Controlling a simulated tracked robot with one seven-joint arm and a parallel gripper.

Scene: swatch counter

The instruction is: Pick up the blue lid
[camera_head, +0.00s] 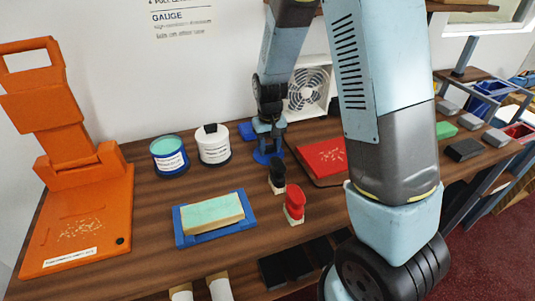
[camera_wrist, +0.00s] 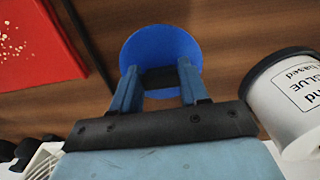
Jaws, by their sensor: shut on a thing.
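The blue lid (camera_wrist: 160,42) is a flat round disc with a dark block at its middle, seen in the wrist view. In the head view the lid (camera_head: 263,157) shows below my gripper (camera_head: 268,140), behind the dark stamp. My gripper (camera_wrist: 160,72) is shut on the lid, with one finger on each side of the dark block. The disc spreads beyond both fingertips. Whether it touches the table or hangs just above it, I cannot tell.
A white can (camera_head: 213,146) and a teal-topped can (camera_head: 169,155) stand to the left. Black and red-topped stamps (camera_head: 294,204) stand in front, and a red pad (camera_head: 322,157) lies to the right. A blue tray (camera_head: 183,238) with a pale block is nearer.

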